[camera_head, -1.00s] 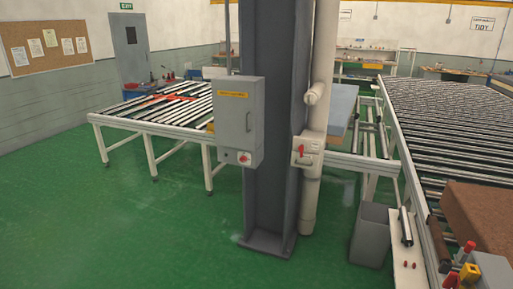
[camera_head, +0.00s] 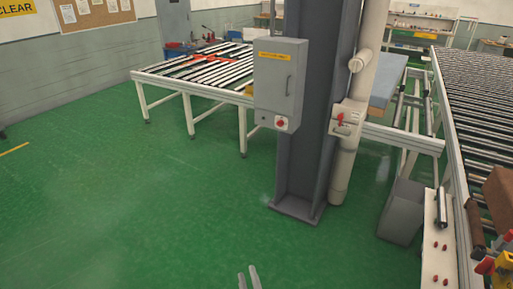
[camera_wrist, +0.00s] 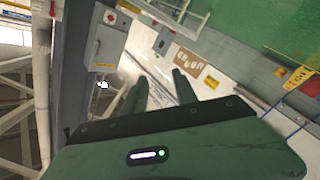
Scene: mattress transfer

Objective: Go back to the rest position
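My gripper (camera_head: 247,271) shows only as two pale fingertips at the bottom edge of the head view, over the green floor. In the wrist view the two dark fingers of my gripper (camera_wrist: 159,76) stand apart with nothing between them. A blue-grey block (camera_head: 388,82), perhaps a mattress, lies on a table behind the column, partly hidden by the column and pipe. My gripper is well away from it. The rest of my arm is hidden in the head view.
A dark steel column (camera_head: 312,140) with a grey control box (camera_head: 281,80) and a white pipe (camera_head: 350,150) stands in the middle. A roller table (camera_head: 195,68) is behind left, a roller conveyor (camera_head: 485,100) at right. A grey bin (camera_head: 401,212) stands beside it. The left floor is clear.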

